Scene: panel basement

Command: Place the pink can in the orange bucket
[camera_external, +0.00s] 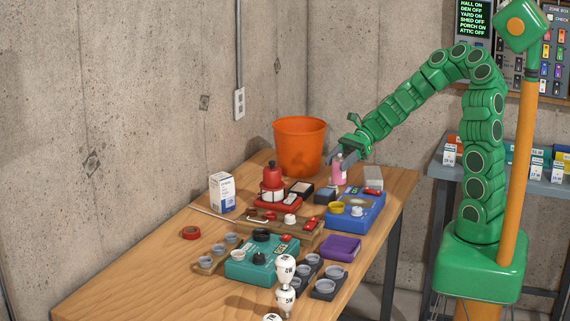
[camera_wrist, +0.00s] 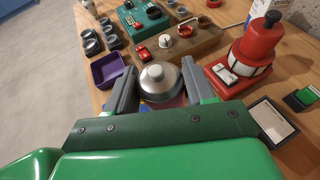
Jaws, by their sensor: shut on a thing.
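The pink can (camera_external: 338,172) is upright between the fingers of my gripper (camera_external: 342,157), near the back right of the wooden table. In the wrist view its silver domed top (camera_wrist: 159,80) sits between the two grey fingers of my gripper (camera_wrist: 155,88), which is shut on it. I cannot tell whether its base touches the table. The orange bucket (camera_external: 299,147) stands upright at the back of the table, just left of my gripper. Its inside is mostly hidden, and it is not seen in the wrist view.
A red lantern-like device (camera_external: 271,180) stands in front of the bucket. A blue box (camera_external: 357,209) with a yellow ring, a purple tray (camera_external: 341,247) and a teal box (camera_external: 262,257) lie nearer the front. A grey block (camera_external: 373,178) is right of the can. The table's left front is clear.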

